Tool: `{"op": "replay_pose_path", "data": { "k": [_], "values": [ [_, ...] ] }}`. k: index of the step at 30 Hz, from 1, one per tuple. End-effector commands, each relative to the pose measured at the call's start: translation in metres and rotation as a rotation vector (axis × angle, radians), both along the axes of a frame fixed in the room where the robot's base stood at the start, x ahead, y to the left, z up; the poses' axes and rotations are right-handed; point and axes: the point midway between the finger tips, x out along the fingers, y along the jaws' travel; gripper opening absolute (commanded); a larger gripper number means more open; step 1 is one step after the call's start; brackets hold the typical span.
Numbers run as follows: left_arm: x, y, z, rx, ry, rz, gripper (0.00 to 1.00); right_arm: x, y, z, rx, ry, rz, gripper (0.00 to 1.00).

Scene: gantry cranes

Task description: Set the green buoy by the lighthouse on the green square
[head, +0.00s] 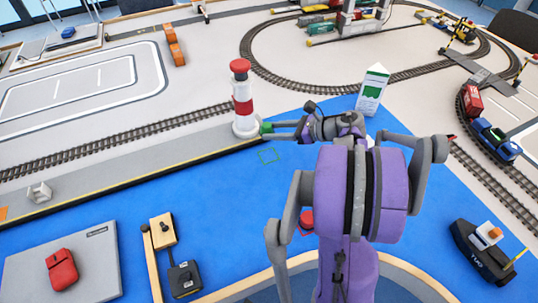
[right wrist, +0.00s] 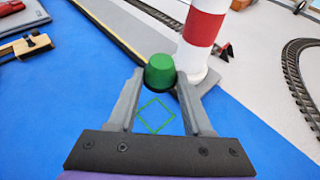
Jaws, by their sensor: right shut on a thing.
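The red-and-white lighthouse (head: 241,92) stands on the grey quay at the edge of the blue water area, and its lower part shows in the right wrist view (right wrist: 200,30). The green buoy (right wrist: 160,70) is between the fingertips of my right gripper (right wrist: 160,82), right beside the lighthouse base. In the head view my right gripper (head: 270,128) is shut on it and partly hides it. The green square (head: 268,156) is a thin outline on the blue, in front of the buoy; in the right wrist view it lies between the fingers (right wrist: 155,116). My left gripper is not in view.
A red buoy (head: 306,218) is partly hidden by my arm. A white-and-green carton (head: 373,92) stands behind my right wrist. A black tug (head: 484,251) is at right. A wooden piece with a black box (head: 185,279) lies at front left. The blue around the square is clear.

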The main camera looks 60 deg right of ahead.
Motion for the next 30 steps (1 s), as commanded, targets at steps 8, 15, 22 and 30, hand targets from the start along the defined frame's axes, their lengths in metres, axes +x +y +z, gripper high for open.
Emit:
{"op": "replay_pose_path", "data": {
  "k": [8, 15, 22, 30],
  "values": [
    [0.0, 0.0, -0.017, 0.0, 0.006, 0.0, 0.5, -0.005, -0.002, -0.048, -0.001, 0.0, 0.001, 0.0],
    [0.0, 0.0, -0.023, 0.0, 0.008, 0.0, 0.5, -0.005, -0.001, -0.068, 0.0, -0.001, 0.001, 0.0],
    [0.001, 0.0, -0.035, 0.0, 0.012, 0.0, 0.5, -0.004, -0.001, -0.099, -0.001, 0.0, 0.0, 0.0],
    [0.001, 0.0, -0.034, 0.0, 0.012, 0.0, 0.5, -0.004, -0.001, -0.099, -0.001, -0.001, 0.0, 0.0]
  ]
}}
